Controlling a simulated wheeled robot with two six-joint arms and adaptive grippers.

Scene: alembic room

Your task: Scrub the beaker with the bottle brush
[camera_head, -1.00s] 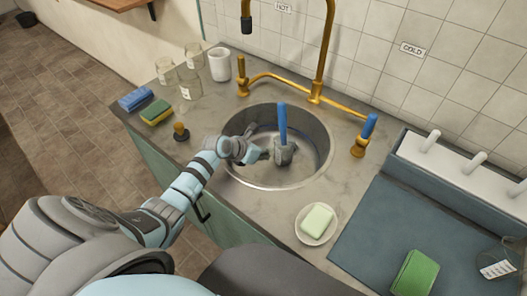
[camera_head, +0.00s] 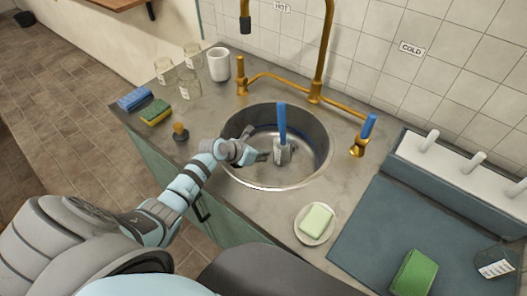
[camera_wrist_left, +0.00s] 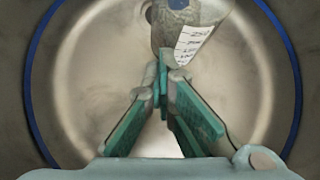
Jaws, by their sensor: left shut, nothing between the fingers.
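A beaker (camera_head: 283,154) with a white graduated label stands in the sink, and the blue handle of the bottle brush (camera_head: 282,122) rises upright from it. The brush head is hidden inside the beaker. In the left wrist view the beaker (camera_wrist_left: 195,38) shows at the top, just beyond my fingertips. My left gripper (camera_head: 263,156) is over the left side of the sink, left of the beaker. Its fingers (camera_wrist_left: 163,75) are shut with nothing between them, close to the beaker; I cannot tell whether they touch it. My right gripper is out of view.
The round metal sink (camera_head: 318,168) encloses the beaker. A brass faucet (camera_head: 315,97) rises behind it. Several glass jars, a white mug (camera_head: 219,65) and sponges (camera_head: 156,112) stand left. A soap dish (camera_head: 315,239), blue-grey mat (camera_head: 370,240) and another labelled glass (camera_head: 497,265) are right.

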